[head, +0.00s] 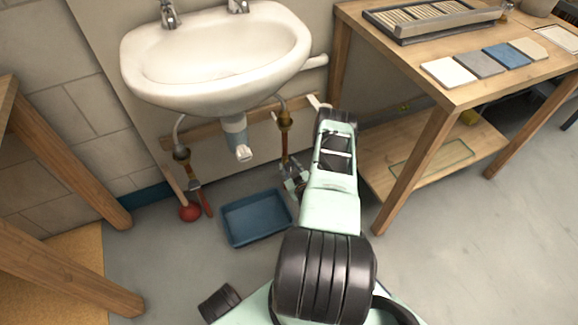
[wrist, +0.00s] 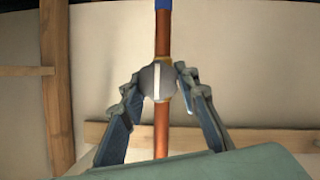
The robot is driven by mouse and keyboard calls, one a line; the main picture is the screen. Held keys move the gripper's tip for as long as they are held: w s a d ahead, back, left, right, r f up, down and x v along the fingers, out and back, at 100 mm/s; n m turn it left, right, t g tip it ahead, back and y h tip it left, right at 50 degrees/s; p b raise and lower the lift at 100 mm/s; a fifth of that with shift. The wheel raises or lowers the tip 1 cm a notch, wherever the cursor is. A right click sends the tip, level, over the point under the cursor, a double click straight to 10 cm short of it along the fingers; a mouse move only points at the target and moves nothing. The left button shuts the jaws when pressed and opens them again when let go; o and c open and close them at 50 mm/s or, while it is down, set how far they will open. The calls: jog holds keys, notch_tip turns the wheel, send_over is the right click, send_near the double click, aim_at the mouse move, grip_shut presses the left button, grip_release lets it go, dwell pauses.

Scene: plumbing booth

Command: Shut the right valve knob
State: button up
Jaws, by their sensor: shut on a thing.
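The right valve knob (wrist: 157,82) is a round grey knob with a pale stripe across its face, set on a vertical copper pipe (wrist: 162,35). My gripper (wrist: 156,84) has one finger on each side of the knob and is shut on it. The pale stripe stands nearly upright, in line with the pipe. In the head view my gripper (head: 293,184) is low under the sink's right side, by the lower part of the right supply pipe (head: 284,140). The knob cannot be made out there.
The white sink (head: 215,90) hangs above, with its drain (head: 236,135) left of my gripper. A blue tray (head: 256,236) lies on the floor close by. A wooden workbench (head: 440,120) stands to the right of my arm.

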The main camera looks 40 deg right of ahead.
jog(key=shift+m, duration=0.3)
jog(key=shift+d+m+t+y, duration=0.15)
jog(key=shift+m+t+y, duration=0.15)
jog(key=shift+m+y, duration=0.65)
jog(key=m+y, duration=0.2)
jog(key=m, duration=0.1)
jog(key=shift+m+t, duration=0.25)
jog(key=shift+t, duration=0.15)
jog(key=o, duration=1.2)
jog(key=shift+c, duration=0.2)
jog(key=shift+s, duration=0.1)
jog(key=v, duration=1.1)
jog(key=shift+s+r, duration=0.15)
jog(key=shift+s, duration=0.25)
